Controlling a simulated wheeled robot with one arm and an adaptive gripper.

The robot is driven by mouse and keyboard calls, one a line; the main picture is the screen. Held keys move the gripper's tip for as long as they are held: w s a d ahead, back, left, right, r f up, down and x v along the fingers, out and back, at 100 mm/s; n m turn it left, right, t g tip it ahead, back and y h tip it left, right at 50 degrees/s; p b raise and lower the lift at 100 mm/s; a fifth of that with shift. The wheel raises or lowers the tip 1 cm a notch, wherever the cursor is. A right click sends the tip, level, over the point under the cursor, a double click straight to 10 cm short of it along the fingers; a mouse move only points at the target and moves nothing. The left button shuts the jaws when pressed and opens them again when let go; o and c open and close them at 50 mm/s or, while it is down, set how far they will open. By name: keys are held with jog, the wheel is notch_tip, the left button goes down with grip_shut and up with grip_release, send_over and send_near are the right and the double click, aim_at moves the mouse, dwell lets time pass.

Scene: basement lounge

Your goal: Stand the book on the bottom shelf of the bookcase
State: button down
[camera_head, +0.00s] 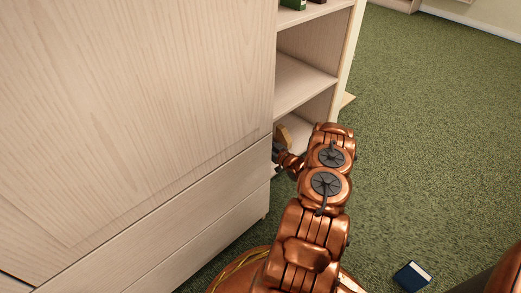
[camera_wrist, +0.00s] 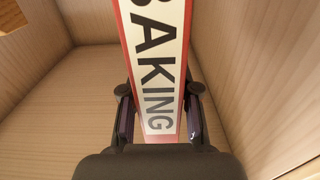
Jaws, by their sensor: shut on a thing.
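A book (camera_wrist: 155,60) with a white spine, red edging and the black word "BAKING" fills the middle of the wrist view. My gripper (camera_wrist: 159,98) is shut on it, one dark finger on each side of the spine. Pale wooden panels (camera_wrist: 70,100) of a compartment surround the book. Whether its lower edge touches the shelf cannot be told. In the head view my arm reaches into the low opening of the pale bookcase (camera_head: 305,82), and my gripper (camera_head: 279,152) is partly hidden by the cabinet edge.
A large closed cabinet front (camera_head: 130,90) with drawers below stands left of the opening. A tan wooden piece (camera_head: 284,134) shows inside the low compartment. A green item (camera_head: 293,4) sits on a higher shelf. A blue book (camera_head: 413,275) lies on the green carpet, which is otherwise mostly clear.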

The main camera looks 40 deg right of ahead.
jog(key=shift+w+f+b, duration=0.25)
jog(key=shift+f+b, duration=0.25)
jog(key=shift+f, duration=0.4)
jog(key=shift+w+f+b, duration=0.2)
jog(key=shift+f+b, duration=0.25)
jog(key=shift+f, duration=0.45)
jog(key=shift+f, duration=0.1)
jog(key=c, duration=0.8)
grip_release()
jog(key=shift+c, duration=0.2)
jog(key=shift+s, duration=0.15)
jog(key=s+p, duration=0.3)
jog(key=s, duration=0.8)
jog(key=shift+s, duration=0.35)
jog(key=shift+a, duration=0.1)
